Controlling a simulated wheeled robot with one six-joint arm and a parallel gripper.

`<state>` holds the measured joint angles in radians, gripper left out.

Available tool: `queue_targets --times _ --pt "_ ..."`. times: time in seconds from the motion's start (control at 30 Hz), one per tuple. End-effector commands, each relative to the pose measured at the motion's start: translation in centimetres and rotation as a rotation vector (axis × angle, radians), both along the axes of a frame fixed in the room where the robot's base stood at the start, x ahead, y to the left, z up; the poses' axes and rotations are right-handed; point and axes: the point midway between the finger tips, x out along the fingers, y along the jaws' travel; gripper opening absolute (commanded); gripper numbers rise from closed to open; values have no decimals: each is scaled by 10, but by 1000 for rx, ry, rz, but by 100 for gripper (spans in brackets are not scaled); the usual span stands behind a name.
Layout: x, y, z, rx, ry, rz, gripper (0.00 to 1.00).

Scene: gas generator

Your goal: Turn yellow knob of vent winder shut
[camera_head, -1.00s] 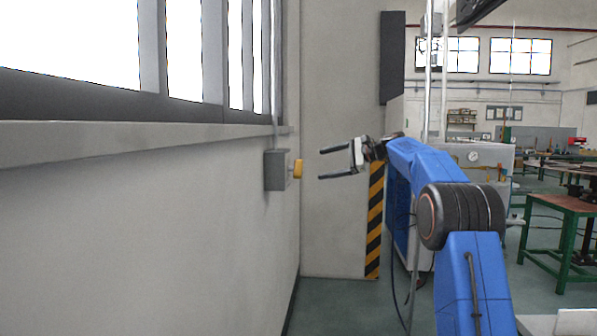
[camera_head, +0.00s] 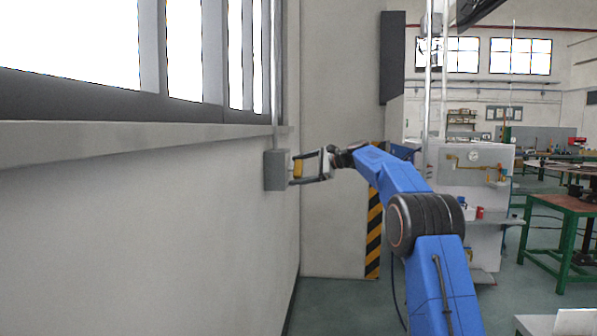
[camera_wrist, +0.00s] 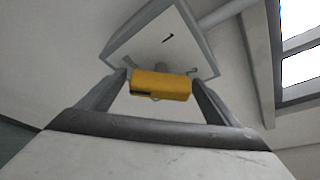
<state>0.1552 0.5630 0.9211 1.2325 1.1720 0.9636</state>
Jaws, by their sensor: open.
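The yellow knob (camera_head: 298,169) sticks out from the grey vent winder box (camera_head: 276,171) on the left wall. In the wrist view the knob (camera_wrist: 161,85) lies crosswise in front of the box face (camera_wrist: 160,45). My gripper (camera_head: 293,168) is open, with one finger above and one below the knob in the head view. In the wrist view the fingers of my gripper (camera_wrist: 160,82) stand to the left and right of the knob, with narrow gaps at its ends. Whether either finger touches the knob or the box I cannot tell.
A window ledge (camera_head: 140,135) runs along the wall above the box. A thin pipe (camera_head: 275,75) rises from the box. A yellow-and-black striped post (camera_head: 374,235) stands right of the box. A green table (camera_head: 565,205) is far right.

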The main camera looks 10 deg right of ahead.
Motion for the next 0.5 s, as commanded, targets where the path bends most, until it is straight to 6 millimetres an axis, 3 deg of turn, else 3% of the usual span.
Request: queue_targets --times 0.17,0.33,0.5 --pt "0 0 0 0 0 0 82" --pt "0 0 0 0 0 0 43" --pt "0 0 0 -1 -2 0 43"
